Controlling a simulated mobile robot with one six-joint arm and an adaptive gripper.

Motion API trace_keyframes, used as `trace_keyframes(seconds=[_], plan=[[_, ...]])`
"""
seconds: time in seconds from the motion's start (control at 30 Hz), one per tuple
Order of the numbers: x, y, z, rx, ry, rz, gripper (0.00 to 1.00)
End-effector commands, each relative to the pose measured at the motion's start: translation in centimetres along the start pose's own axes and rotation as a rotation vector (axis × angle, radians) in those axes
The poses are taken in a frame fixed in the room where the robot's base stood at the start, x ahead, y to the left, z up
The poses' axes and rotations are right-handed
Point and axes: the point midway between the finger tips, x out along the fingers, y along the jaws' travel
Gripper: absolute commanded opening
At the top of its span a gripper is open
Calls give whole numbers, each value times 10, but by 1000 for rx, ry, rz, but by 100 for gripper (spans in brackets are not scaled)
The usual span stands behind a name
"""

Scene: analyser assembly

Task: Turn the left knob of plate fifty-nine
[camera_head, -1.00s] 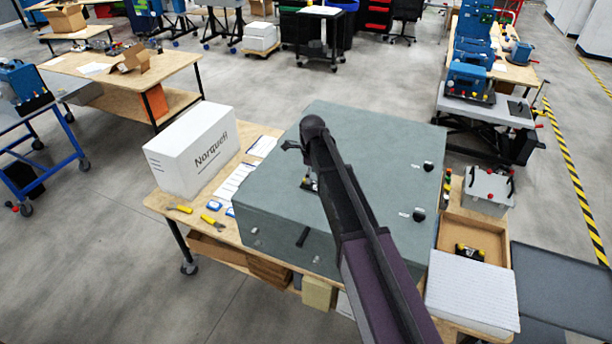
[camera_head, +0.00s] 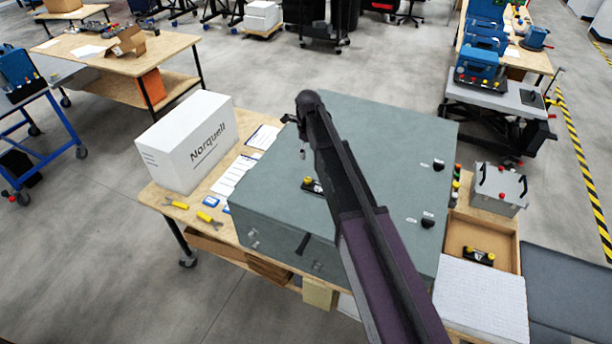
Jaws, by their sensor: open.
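A large grey-green cabinet (camera_head: 385,130) lies on the wooden bench. Two black knobs, an upper one (camera_head: 439,165) and a lower one (camera_head: 428,222), sit near its right edge beside small white labels, too small to read. A black fitting with yellow tops (camera_head: 313,186) sits on the cabinet's top, partly behind my arm. I cannot tell which part is plate fifty-nine or its left knob. My arm reaches over the cabinet from the lower right. Only a small dark part of my gripper (camera_head: 289,118) shows at the arm's far end, above the cabinet's far left edge; it is open, the rest hidden.
A white Norquell box (camera_head: 195,140) stands at the bench's left, with papers (camera_head: 235,172) and yellow-handled tools (camera_head: 208,217) nearby. At right are a wooden tray (camera_head: 462,233), a grey box with a red button (camera_head: 498,185) and a white ribbed pad (camera_head: 480,298).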

Motion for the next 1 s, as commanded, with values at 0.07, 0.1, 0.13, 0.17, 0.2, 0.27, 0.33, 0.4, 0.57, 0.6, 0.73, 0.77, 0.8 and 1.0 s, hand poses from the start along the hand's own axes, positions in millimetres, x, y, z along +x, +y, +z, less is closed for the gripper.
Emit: trace_keyframes(seconds=[0.07,0.1,0.13,0.17,0.2,0.27,0.33,0.4,0.57,0.6,0.73,0.77,0.8,1.0], plan=[[0,0,0,0,0,0,71],[0,0,0,-1,0,0,71],[0,0,0,-1,0,0,71],[0,1,1,-1,0,0,71],[0,1,1,-2,0,0,71],[0,1,1,-2,0,0,71],[1,1,1,-3,0,0,71],[2,1,2,-3,0,0,71],[8,2,2,-4,0,0,71],[10,2,2,-4,0,0,71],[18,2,2,-4,0,0,71],[20,2,2,-4,0,0,71],[23,2,2,-5,0,0,71],[39,2,3,-5,0,0,71]])
